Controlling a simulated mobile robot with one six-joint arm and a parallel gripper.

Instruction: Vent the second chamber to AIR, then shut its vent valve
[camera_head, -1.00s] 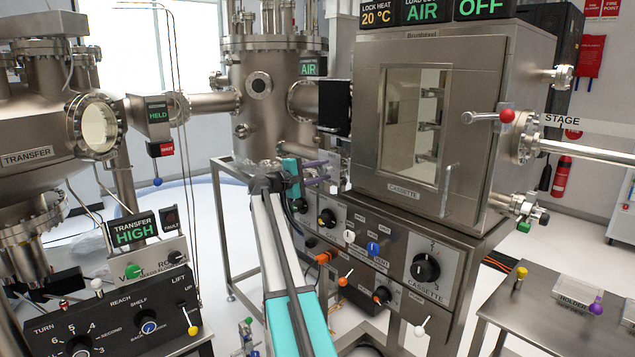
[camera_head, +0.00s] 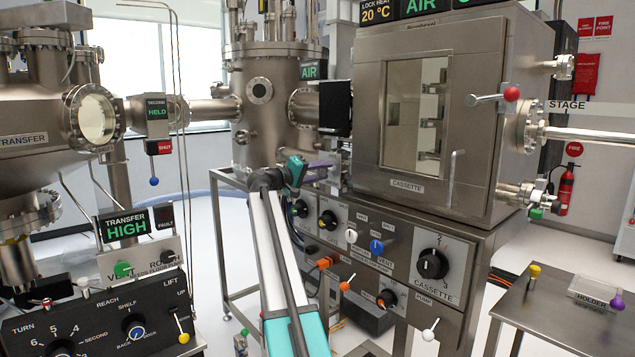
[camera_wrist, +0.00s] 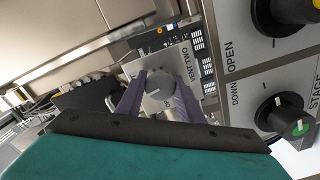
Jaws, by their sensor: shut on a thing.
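A round grey knob (camera_wrist: 159,86) sits on a pale plate labelled VENT TWO (camera_wrist: 192,62) in the wrist view. My gripper (camera_wrist: 160,80) has its purple fingers on both sides of this knob and is shut on it. In the head view my gripper (camera_head: 318,168) reaches to the left of the cassette cabinet, and the knob is hidden there. The cylindrical steel chamber (camera_head: 270,108) stands behind it. A small sign (camera_head: 313,70) beside this chamber reads AIR in green.
The cassette cabinet (camera_head: 395,190) stands to the right above a panel of knobs. In the wrist view, an OPEN knob and a STAGE knob (camera_wrist: 285,118) are close on the right. The transfer chamber (camera_head: 30,110), marked HIGH, is at left. A side table (camera_head: 560,310) stands front right.

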